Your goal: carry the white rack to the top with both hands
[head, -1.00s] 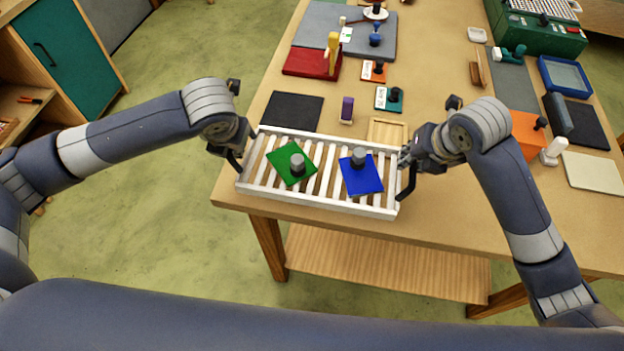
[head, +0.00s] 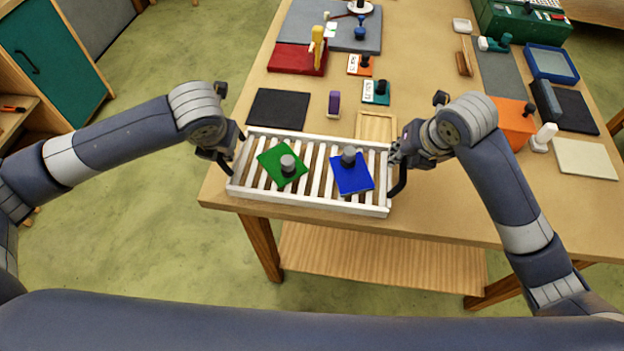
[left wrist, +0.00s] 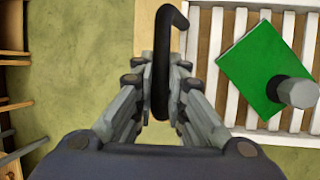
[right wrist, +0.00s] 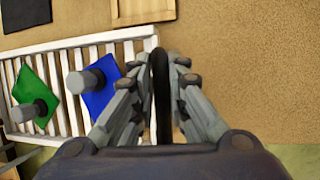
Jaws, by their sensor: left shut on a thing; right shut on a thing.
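The white slatted rack (head: 318,199) is at the front left edge of the table in the head view. A green panel (head: 270,160) with a grey knob lies on its left part, and a blue panel (head: 352,180) with a grey knob on its right part. My left gripper (head: 230,160) is shut on the black handle at the rack's left end; the handle shows between the fingers in the left wrist view (left wrist: 162,70). My right gripper (head: 398,160) is shut on the right-end handle, seen in the right wrist view (right wrist: 162,90). Whether the rack touches the table is unclear.
Behind the rack lie a black mat (head: 278,108), a purple block (head: 334,104) and a wooden frame (head: 376,126). A red tray (head: 297,60) stands farther back. An orange box (head: 512,124) and a white-handled tool (head: 544,137) are right of my right gripper.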

